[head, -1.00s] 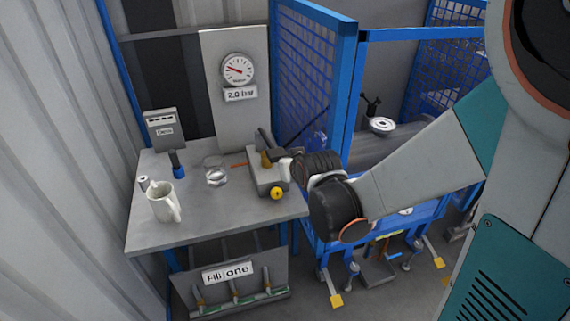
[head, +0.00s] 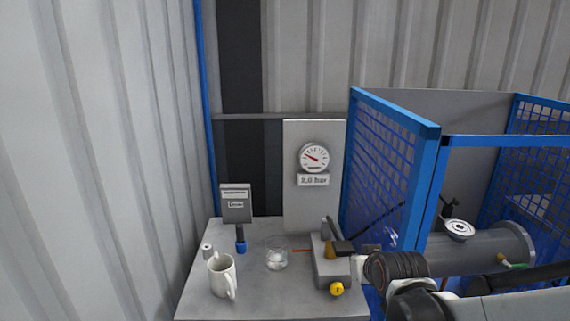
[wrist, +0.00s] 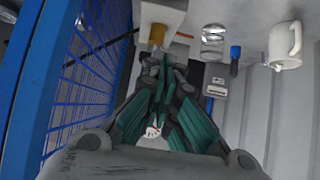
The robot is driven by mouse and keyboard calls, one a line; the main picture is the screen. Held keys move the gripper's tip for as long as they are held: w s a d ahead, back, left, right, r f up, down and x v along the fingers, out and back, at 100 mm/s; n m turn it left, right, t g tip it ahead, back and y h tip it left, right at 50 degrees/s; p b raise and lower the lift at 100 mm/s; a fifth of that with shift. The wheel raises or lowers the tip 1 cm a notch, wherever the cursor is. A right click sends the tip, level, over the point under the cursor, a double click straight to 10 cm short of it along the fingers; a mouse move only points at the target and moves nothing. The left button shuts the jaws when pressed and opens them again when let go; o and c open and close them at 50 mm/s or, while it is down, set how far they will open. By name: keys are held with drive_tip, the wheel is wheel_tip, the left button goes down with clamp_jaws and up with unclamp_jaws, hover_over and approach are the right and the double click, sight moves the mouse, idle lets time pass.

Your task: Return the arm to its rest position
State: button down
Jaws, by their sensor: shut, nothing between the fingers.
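My gripper (wrist: 166,98) shows in the wrist view with its green-lined fingers together and nothing between them. In the head view my dark wrist (head: 398,270) is at the lower right, beside the grey block with a yellow knob (head: 337,289) on the table's right edge. The fingers themselves are hard to make out in the head view. In the wrist view the gripper appears below the table's edge parts, with the blue mesh panel to its left.
The grey table (head: 250,304) holds a white mug (head: 221,277), a glass (head: 277,259) and a small white cylinder (head: 207,251). A gauge (head: 314,157) is on the panel behind. A blue mesh cage (head: 385,175) stands right, close to my arm, around a grey cylindrical vessel (head: 490,250).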

drive_tip(key=s+r+g, duration=0.1)
drive_tip(key=s+r, duration=0.1)
drive_tip(key=s, duration=0.8)
drive_tip(key=s+r+g, duration=0.2)
drive_tip(key=s, duration=0.8)
drive_tip(key=shift+s+r+b, duration=0.3)
drive_tip(key=shift+s+b, duration=0.05)
